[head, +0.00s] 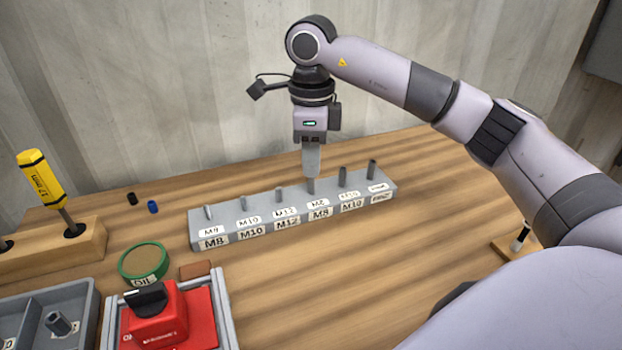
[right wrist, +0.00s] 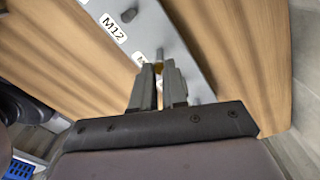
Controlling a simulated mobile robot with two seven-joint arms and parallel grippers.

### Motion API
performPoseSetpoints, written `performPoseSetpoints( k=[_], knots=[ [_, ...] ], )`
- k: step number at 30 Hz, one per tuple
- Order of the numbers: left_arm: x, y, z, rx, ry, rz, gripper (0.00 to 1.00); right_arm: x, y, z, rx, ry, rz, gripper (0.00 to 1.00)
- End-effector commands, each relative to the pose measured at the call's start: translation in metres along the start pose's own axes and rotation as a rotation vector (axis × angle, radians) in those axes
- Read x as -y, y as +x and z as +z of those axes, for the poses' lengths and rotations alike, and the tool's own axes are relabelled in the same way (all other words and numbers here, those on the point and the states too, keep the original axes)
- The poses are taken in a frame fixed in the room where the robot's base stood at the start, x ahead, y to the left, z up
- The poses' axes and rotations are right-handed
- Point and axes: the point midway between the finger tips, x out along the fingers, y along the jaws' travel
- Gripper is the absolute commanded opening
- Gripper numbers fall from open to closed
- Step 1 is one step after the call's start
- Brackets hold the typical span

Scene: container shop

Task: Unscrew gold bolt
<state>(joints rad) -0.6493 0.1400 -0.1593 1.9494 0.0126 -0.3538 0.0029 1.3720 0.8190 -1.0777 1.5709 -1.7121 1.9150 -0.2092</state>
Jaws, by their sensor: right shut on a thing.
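A grey rack (head: 220,237) stands on the wooden table with several upright bolts along it, above labels M8, M10 and M12. My right gripper (head: 311,172) points straight down over the fourth bolt from the left (head: 311,186), at an M8 label, and is shut on it. The bolt looks grey here; I see no clear gold on it. In the right wrist view the two fingers (right wrist: 158,68) close around it and hide most of it. My left gripper is not in view.
A yellow 17 mm driver (head: 41,180) stands in a wooden block (head: 60,250) at the left. A green-rimmed oil tin (head: 143,262), a red switch box (head: 158,315) and a grey tray (head: 85,300) are at the front left.

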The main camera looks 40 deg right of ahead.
Motion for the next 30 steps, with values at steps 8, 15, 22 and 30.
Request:
performPoseSetpoints(
  k=[8, 15, 22, 30],
  knots=[
    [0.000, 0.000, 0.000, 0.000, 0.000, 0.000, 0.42, 0.000, -0.001, 0.000, 0.000, -0.240, -0.002, 0.00],
    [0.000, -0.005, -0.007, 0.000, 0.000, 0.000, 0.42, 0.000, -0.012, 0.000, 0.001, -0.237, -0.002, 0.00],
    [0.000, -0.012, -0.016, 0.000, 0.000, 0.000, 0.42, 0.000, -0.026, 0.000, 0.000, -0.236, -0.002, 0.00],
    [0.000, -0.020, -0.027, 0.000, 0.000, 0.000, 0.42, 0.000, -0.042, 0.000, 0.000, -0.236, -0.001, 0.00]
  ],
)
